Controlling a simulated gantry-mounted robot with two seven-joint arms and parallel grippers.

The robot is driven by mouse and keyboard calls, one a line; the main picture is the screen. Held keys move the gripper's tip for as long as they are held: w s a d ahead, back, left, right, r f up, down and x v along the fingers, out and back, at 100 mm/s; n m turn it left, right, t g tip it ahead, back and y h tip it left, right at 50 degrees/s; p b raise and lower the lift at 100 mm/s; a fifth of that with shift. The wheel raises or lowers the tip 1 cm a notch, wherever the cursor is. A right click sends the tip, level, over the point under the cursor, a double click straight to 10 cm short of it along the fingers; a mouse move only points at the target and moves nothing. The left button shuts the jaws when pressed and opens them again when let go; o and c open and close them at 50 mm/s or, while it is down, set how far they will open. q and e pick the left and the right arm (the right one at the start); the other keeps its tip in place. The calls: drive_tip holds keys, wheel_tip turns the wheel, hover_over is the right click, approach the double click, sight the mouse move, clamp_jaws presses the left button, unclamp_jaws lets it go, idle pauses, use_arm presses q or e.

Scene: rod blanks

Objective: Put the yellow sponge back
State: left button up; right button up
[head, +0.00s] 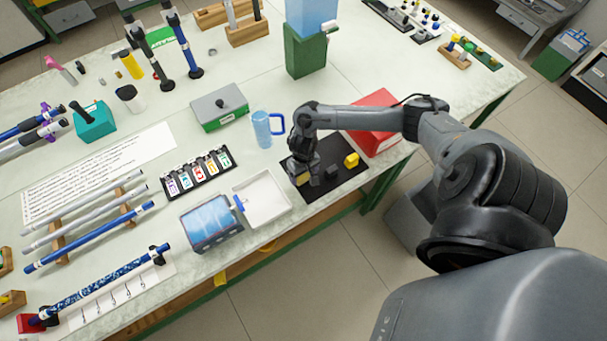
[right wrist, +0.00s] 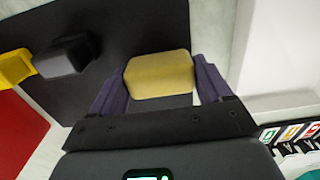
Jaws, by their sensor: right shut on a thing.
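My right gripper (head: 301,174) is shut on a pale yellow sponge (head: 302,180) at the left side of a black mat (head: 316,198). In the right wrist view the sponge (right wrist: 158,75) sits between the two purple fingers, with the mat (right wrist: 130,25) behind it. I cannot tell whether the sponge touches the mat. A dark grey block (head: 331,171) and a brighter yellow block (head: 351,160) are on the mat to the right of the gripper. My left gripper is not in view.
A white tray (head: 278,210) lies just left of the mat. A blue mug (head: 262,130) stands behind it, and a red box (head: 378,140) is at the right.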

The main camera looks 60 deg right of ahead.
drive_tip(key=shift+f, duration=0.3)
drive_tip(key=o, duration=0.9)
drive_tip(key=shift+c, duration=0.2)
